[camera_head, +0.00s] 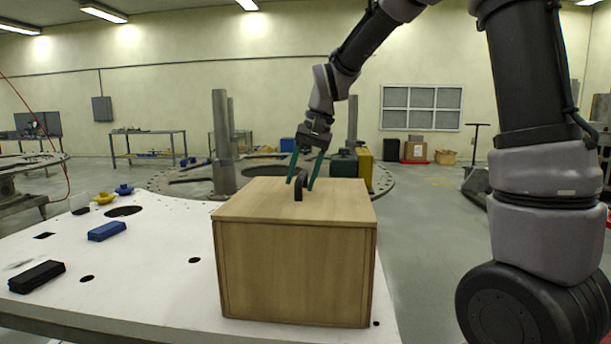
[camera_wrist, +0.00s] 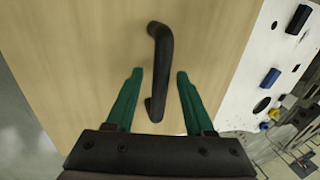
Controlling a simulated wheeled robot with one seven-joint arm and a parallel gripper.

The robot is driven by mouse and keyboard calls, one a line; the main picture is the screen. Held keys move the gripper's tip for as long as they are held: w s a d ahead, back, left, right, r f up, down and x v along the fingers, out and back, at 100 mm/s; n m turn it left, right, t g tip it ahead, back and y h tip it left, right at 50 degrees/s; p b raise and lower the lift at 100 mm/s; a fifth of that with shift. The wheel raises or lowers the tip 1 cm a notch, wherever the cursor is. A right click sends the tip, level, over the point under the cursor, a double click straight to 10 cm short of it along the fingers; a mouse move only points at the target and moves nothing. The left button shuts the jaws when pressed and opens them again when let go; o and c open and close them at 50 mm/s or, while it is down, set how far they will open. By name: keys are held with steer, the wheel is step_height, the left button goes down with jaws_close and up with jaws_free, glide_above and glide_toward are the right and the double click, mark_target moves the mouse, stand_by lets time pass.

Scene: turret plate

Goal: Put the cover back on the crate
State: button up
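The light wooden crate (camera_head: 295,275) stands on the white plate. Its flat wooden cover (camera_head: 255,200) lies on top and looks level, its edges about in line with the crate walls. The cover fills much of the wrist view (camera_wrist: 90,50). A black bar handle (camera_head: 299,187) stands up from the middle of the cover; it also shows in the wrist view (camera_wrist: 160,60). My gripper (camera_head: 303,182) is open, with its green fingers at the handle. In the wrist view, one fingertip (camera_wrist: 159,74) is on each side of the handle with gaps between. The crate's inside is hidden.
The white plate (camera_head: 150,265) has holes and bears a black block (camera_head: 37,277), a blue block (camera_head: 107,231) and small yellow and blue pieces to the left. A grey post (camera_head: 222,140) stands behind the crate. The plate left of the crate is mostly clear.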

steer(key=shift+r, duration=0.15)
steer(key=w+v, duration=0.1)
steer(key=v, duration=1.1)
steer(key=s+d+f+m+t, duration=0.1)
steer(key=s+d+t, duration=0.2)
steer(key=s+d, duration=0.4)
steer(key=s+d+f+m+t+h, duration=0.1)
steer(key=s+d+f+t, duration=0.1)
steer(key=s+d, duration=0.6)
steer(key=s+t, duration=0.1)
steer(key=s, duration=0.2)
steer(key=shift+d+f, duration=0.2)
steer(key=shift+f, duration=0.05)
steer(key=shift+d, duration=0.4)
steer(key=shift+a, duration=0.15)
